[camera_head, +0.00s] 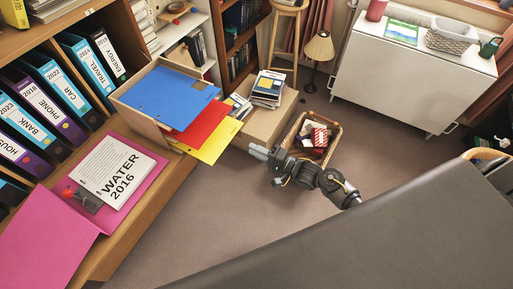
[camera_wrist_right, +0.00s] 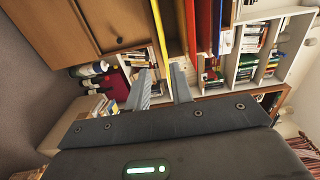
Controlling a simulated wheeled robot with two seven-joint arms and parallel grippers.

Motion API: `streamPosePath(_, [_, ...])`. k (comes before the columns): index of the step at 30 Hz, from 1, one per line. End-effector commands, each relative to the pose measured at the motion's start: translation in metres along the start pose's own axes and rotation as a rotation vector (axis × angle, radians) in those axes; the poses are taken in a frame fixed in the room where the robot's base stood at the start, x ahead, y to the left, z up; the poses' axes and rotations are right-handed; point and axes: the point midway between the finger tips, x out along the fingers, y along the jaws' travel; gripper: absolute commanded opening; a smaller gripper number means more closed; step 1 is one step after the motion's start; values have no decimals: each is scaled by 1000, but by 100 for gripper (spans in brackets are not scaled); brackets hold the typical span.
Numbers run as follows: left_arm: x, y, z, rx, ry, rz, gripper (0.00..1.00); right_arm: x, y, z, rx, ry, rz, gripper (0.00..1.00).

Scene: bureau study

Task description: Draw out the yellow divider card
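The yellow divider card (camera_head: 219,143) sticks out of a cardboard file box (camera_head: 145,122) on the wooden desk, lowest in view of the coloured cards. A red card (camera_head: 205,118) and a blue card (camera_head: 165,95) lie above it. My right gripper (camera_head: 256,151) is just right of the yellow card's outer edge. In the right wrist view the yellow card (camera_wrist_right: 159,35) shows edge-on as a thin strip. The right gripper's fingers (camera_wrist_right: 162,78) are apart, with the strip's end near the gap between their tips; contact is not visible. My left gripper is not in view.
Upright binders (camera_head: 65,90) stand in the shelf at left. An open pink folder (camera_head: 60,225) with a WATER 2016 sheet lies on the desk. A cardboard box (camera_head: 268,125) with books on top and a filled basket (camera_head: 310,138) stand near the right arm. The carpet in front is clear.

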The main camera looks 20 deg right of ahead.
Motion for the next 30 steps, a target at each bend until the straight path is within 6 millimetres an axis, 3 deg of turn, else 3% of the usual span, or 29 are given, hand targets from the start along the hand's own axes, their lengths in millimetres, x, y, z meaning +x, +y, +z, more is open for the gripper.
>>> streamPosePath(11, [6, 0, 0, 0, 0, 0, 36, 11, -3, 0, 11, -6, -11, 23])
streamPosePath(22, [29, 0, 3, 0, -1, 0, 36, 56, -2, 0, 10, -5, -11, 23])
streamPosePath(30, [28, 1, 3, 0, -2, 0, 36, 82, -4, 1, 12, -5, -9, 23])
